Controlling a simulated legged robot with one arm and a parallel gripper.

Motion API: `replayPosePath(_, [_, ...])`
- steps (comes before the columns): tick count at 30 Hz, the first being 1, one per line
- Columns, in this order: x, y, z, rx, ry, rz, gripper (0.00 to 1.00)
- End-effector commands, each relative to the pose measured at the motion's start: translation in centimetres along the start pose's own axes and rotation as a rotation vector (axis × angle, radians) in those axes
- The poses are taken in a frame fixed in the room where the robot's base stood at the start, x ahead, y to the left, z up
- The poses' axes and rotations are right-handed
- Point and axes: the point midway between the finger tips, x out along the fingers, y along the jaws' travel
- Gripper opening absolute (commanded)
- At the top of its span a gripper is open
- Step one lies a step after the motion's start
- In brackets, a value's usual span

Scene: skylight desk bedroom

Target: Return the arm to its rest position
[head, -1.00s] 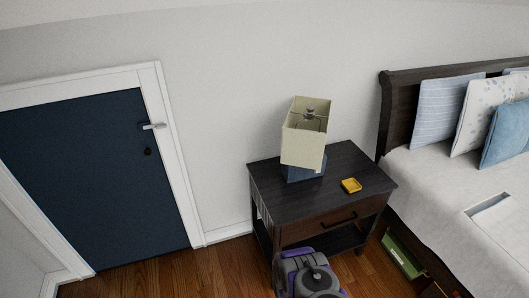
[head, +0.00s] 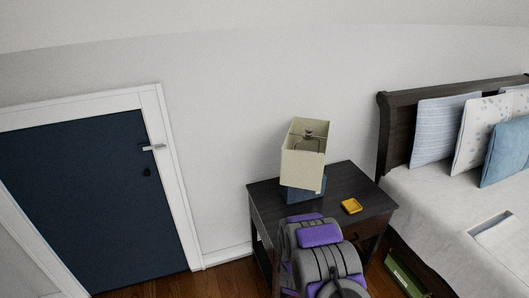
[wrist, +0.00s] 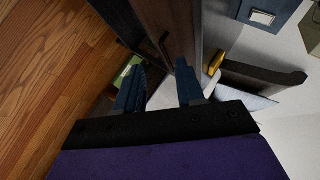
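My arm, grey and purple, rises at the bottom centre of the head view, in front of the nightstand (head: 265,200). My gripper is hidden in the head view. In the wrist view my gripper (wrist: 160,85) shows two dark blue fingers set apart, with nothing between them. Beyond them is the nightstand's dark drawer front with its handle (wrist: 165,45). The fingers appear clear of it, though the exact distance is hard to tell.
A lamp with a cream shade (head: 303,150) and a small yellow dish (head: 351,206) stand on the nightstand. A bed (head: 440,200) with pillows is at right, a green box (head: 402,275) low beside it. A blue door (head: 90,200) is at left.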

Motion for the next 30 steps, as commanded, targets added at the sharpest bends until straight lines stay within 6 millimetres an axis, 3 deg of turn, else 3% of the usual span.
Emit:
replayPosePath(3, [-2.1,-2.6,0.2,-0.062,-0.058,0.053,0.38])
replayPosePath(8, [-5.4,-5.4,0.4,-0.163,-0.146,0.121,0.38])
replayPosePath(15, [-11.7,-8.4,0.0,-0.335,-0.288,0.205,0.38])
replayPosePath(23, [-20.0,-10.1,-1.2,-0.548,-0.444,0.275,0.38])
replayPosePath(30, [-28.3,-10.2,-3.2,-0.76,-0.586,0.323,0.38])
